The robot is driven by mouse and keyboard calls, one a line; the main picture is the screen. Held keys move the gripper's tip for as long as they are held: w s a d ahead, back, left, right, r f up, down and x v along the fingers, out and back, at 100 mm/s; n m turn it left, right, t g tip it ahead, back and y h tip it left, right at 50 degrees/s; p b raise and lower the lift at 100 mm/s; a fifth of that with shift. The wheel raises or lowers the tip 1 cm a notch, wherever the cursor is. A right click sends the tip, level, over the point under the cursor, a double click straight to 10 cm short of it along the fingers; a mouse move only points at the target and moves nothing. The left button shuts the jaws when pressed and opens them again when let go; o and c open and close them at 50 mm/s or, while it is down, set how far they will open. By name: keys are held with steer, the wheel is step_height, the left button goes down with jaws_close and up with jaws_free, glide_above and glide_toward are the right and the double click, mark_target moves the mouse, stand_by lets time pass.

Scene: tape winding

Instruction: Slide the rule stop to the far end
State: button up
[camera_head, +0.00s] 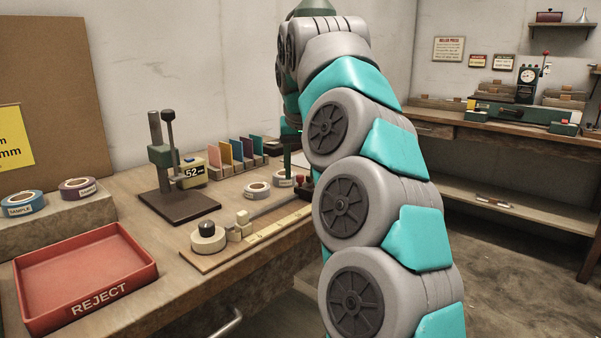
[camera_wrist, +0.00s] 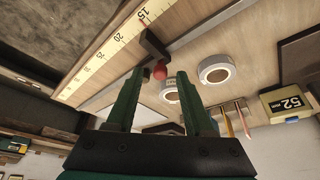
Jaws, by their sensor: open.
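The rule stop is a dark block (camera_wrist: 153,44) with a red knob (camera_wrist: 160,72). In the wrist view it stands at the edge of the yellow rule (camera_wrist: 110,52), close to the 15 mark. In the head view the red knob (camera_head: 305,181) shows just left of my arm, at the visible right end of the rule (camera_head: 272,231). My gripper (camera_wrist: 159,75) is open, and the knob appears between its two green fingertips. I cannot tell whether the fingers touch it. My arm hides the rule's far part in the head view.
A tape roll on a spindle (camera_head: 208,237) stands at the rule's left end. White tape rolls (camera_head: 257,190) lie behind the rule. A gauge stand (camera_head: 180,203), coloured cards (camera_head: 238,155) and a red reject tray (camera_head: 85,277) share the bench. My arm fills the middle right.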

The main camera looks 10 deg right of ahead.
steer(key=shift+w+f, duration=0.15)
steer(key=shift+f, duration=0.1)
jaws_close()
stand_by(0.3)
stand_by(0.9)
